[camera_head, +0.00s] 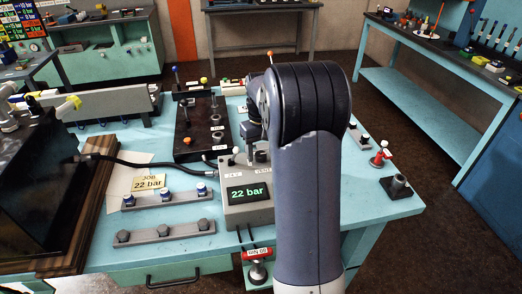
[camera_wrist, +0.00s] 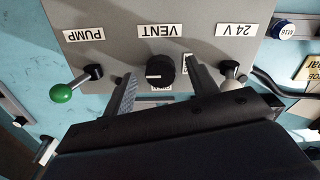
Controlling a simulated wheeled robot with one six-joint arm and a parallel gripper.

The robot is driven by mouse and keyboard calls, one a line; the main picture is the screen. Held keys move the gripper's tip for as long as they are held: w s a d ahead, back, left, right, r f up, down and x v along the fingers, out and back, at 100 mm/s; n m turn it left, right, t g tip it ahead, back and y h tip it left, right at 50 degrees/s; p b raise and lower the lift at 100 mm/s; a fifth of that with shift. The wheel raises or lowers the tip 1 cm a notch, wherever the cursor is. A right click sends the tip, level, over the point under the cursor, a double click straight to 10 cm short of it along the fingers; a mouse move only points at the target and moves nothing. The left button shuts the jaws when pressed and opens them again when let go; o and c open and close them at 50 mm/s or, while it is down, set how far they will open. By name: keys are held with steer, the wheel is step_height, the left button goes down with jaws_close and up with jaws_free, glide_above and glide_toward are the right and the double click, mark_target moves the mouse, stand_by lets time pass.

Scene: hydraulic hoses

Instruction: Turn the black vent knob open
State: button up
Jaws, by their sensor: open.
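The black vent knob (camera_wrist: 160,71) shows in the wrist view below the VENT label (camera_wrist: 161,31), with a white mark on its face. The label reads upside down there. The knob sits on a grey control box (camera_head: 248,215), whose screen reads 22 bar in the head view. My gripper (camera_wrist: 161,76) is open, with one finger on each side of the knob in the picture; I see no clear contact and cannot tell the depth between them. In the head view my arm hides most of the gripper and the knob.
A green-balled lever (camera_wrist: 62,92) by the PUMP label and a pale-knobbed lever (camera_wrist: 230,69) by the 24 V label flank the fingers. A black hose (camera_head: 150,162) runs to the box's left. A red-tagged fitting (camera_head: 258,254) is at the table's front.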

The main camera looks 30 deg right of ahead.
steer(key=shift+f, duration=0.35)
steer(key=shift+c, duration=0.4)
steer(key=c, duration=0.9)
